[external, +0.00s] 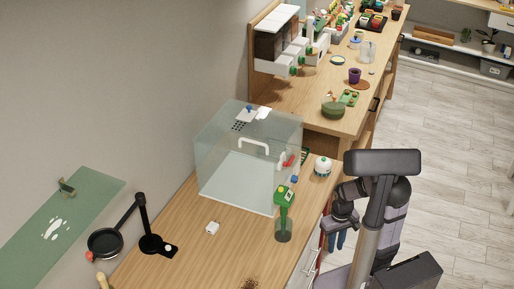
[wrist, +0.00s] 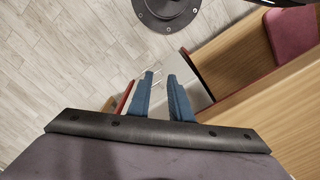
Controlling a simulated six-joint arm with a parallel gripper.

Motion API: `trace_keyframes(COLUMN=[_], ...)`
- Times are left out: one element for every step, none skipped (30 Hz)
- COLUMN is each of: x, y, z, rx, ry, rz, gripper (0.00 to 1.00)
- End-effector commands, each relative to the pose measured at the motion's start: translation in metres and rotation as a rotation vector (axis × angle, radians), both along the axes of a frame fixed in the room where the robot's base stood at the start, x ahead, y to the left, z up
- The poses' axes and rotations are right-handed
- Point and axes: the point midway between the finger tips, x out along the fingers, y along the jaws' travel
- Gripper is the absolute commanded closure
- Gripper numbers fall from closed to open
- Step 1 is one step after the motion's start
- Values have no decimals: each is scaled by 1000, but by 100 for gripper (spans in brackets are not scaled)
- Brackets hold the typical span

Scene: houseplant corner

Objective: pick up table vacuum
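A small round white object with a dark green band (external: 323,167), which looks like the table vacuum, stands on the wooden counter near its right edge, right of the clear glass box. My gripper (external: 335,240) hangs below and right of it in the external view, beside the counter's front edge and clear of the object. Its two blue fingers point down. In the wrist view my gripper (wrist: 161,75) shows a gap between the fingers with nothing held. I cannot make out the table vacuum in the wrist view.
The clear glass box (external: 225,165) fills the counter's middle. A raised wooden desk (external: 325,118) lies behind. Floor (external: 450,190) is open at right.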

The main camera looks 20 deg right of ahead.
Motion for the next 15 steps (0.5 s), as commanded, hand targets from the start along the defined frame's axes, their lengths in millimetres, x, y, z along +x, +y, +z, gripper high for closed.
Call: trace_keyframes(x=[0, 0, 0, 0, 0, 0, 0, 0, 0, 0, 0, 0, 0, 0, 0], y=[0, 0, 0, 0, 0, 0, 0, 0, 0, 0, 0, 0, 0, 0, 0], z=[0, 0, 0, 0, 0, 0, 0, 0, 0, 0, 0, 0, 0, 0, 0], rx=[0, 0, 0, 0, 0, 0, 0, 0, 0, 0, 0, 0, 0, 0, -1], ry=[0, 0, 0, 0, 0, 0, 0, 0, 0, 0, 0, 0, 0, 0, 0], rz=[0, 0, 0, 0, 0, 0, 0, 0, 0, 0, 0, 0, 0, 0, 2], gripper=[69, 62, 52, 45, 38, 28, 26, 26, 26, 26, 26, 26, 26, 26, 26])
